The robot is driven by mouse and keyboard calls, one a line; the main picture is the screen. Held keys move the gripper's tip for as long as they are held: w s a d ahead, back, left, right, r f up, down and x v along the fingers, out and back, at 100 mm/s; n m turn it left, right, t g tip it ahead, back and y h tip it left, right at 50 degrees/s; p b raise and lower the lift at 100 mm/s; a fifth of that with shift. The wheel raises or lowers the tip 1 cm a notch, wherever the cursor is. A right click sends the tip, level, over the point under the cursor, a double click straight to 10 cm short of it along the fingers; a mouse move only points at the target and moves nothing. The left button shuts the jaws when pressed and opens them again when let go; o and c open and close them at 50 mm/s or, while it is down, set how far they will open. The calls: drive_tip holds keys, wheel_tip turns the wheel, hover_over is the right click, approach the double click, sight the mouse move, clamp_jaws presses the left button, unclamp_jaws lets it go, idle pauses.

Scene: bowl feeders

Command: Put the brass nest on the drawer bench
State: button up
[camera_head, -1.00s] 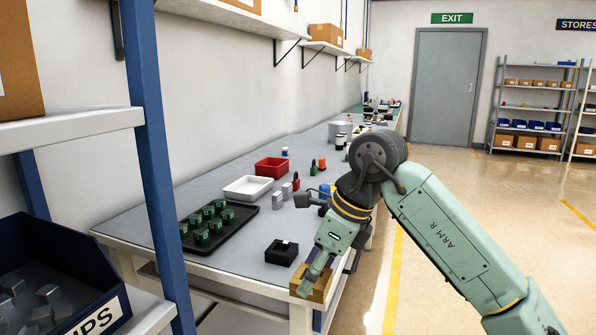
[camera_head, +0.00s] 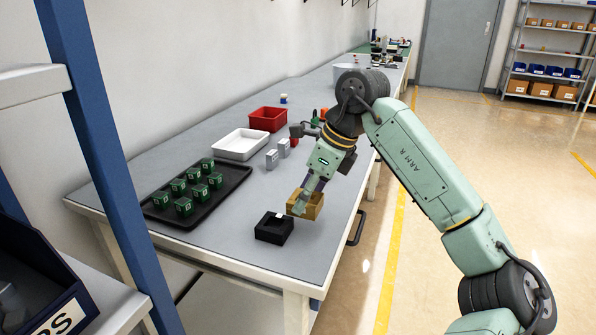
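The brass nest (camera_head: 309,211) is a gold-coloured block over the near right part of the grey drawer bench (camera_head: 232,222), just right of and behind a black block. My gripper (camera_head: 298,207) points down at the brass nest, with its fingers at the nest's left side and top. It appears shut on the nest; the far finger is hidden. I cannot tell whether the nest's underside touches the bench top or is slightly above it.
A black nest-like block (camera_head: 273,229) sits close by. A black tray (camera_head: 158,211) with several green pieces, a white tray (camera_head: 240,145), a red bin (camera_head: 268,119) and two grey blocks (camera_head: 272,159) stand further back. A blue shelf post (camera_head: 98,150) rises at left.

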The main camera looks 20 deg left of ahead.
sight(298, 189)
drive_tip(key=w+a, duration=0.1)
drive_tip(key=w, duration=0.1)
drive_tip(key=w+a+p, duration=0.1)
drive_tip(key=w+a, duration=0.1)
drive_tip(key=w, duration=0.1)
drive_tip(key=w+a+p, duration=0.1)
drive_tip(key=w, duration=0.1)
drive_tip(key=shift+w+a+f, duration=0.25)
drive_tip(key=shift+a+f, duration=0.05)
drive_tip(key=shift+f, duration=0.05)
drive_tip(key=shift+w+a+f, duration=0.1)
drive_tip(key=shift+w+f, duration=0.05)
drive_tip(key=shift+f+p, duration=0.75)
drive_tip(key=shift+f, duration=0.95)
drive_tip(key=shift+f, duration=0.2)
drive_tip(key=o, duration=1.5)
drive_tip(key=shift+r, duration=0.1)
drive_tip(key=b+v, duration=0.2)
drive_tip(key=v, duration=1)
